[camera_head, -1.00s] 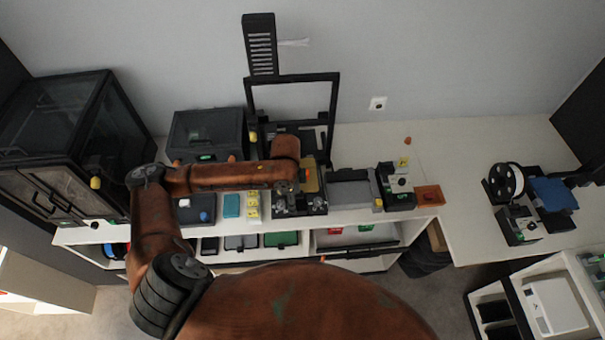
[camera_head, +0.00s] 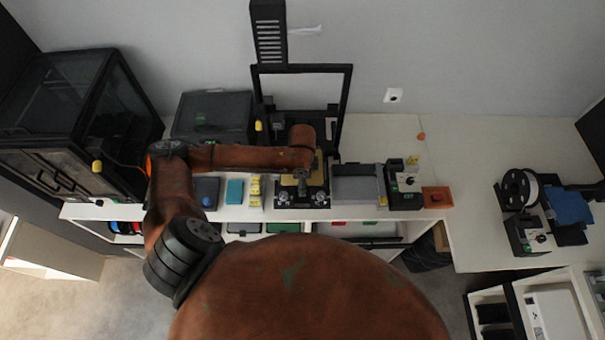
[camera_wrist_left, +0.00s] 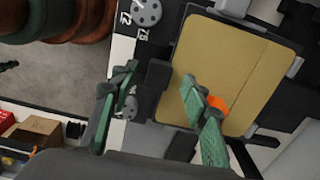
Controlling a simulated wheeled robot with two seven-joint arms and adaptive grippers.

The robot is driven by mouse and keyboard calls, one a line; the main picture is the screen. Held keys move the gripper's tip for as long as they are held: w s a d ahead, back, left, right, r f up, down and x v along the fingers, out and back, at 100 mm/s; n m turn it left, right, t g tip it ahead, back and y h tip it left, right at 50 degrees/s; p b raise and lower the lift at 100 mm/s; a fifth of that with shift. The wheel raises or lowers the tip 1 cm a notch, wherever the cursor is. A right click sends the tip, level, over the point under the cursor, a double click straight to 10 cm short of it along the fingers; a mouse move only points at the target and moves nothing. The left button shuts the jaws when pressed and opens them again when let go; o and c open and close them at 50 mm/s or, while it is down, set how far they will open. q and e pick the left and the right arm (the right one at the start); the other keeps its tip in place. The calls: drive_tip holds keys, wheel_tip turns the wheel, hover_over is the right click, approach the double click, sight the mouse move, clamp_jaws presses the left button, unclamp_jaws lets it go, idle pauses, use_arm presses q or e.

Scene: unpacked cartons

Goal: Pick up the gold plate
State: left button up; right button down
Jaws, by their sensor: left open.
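The gold plate (camera_wrist_left: 225,65) lies flat on the dark bed of a black-framed printer. In the head view the plate (camera_head: 319,166) is mostly hidden under my left arm's wrist. My left gripper (camera_wrist_left: 158,88) is open, with two green fingers, and appears empty. In the wrist view, one finger overlaps the plate's lower left part and the other is left of the plate's edge. I cannot tell whether the fingers touch it. In the head view the gripper (camera_head: 302,188) is at the plate's front side. My right gripper is not in view.
The printer's black upright frame (camera_head: 346,105) rises behind the plate. A grey box (camera_head: 355,187) and a small black-and-white machine (camera_head: 405,184) stand to its right. A teal box (camera_head: 234,191) and yellow items (camera_head: 255,190) are to its left. A small orange piece (camera_wrist_left: 217,103) shows over the plate.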

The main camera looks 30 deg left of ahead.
use_arm(q)
drive_tip(key=shift+s+f, duration=0.1)
drive_tip(key=shift+f, duration=0.1)
drive_tip(key=c, duration=0.8)
drive_tip(key=shift+c, duration=1.4)
clamp_jaws()
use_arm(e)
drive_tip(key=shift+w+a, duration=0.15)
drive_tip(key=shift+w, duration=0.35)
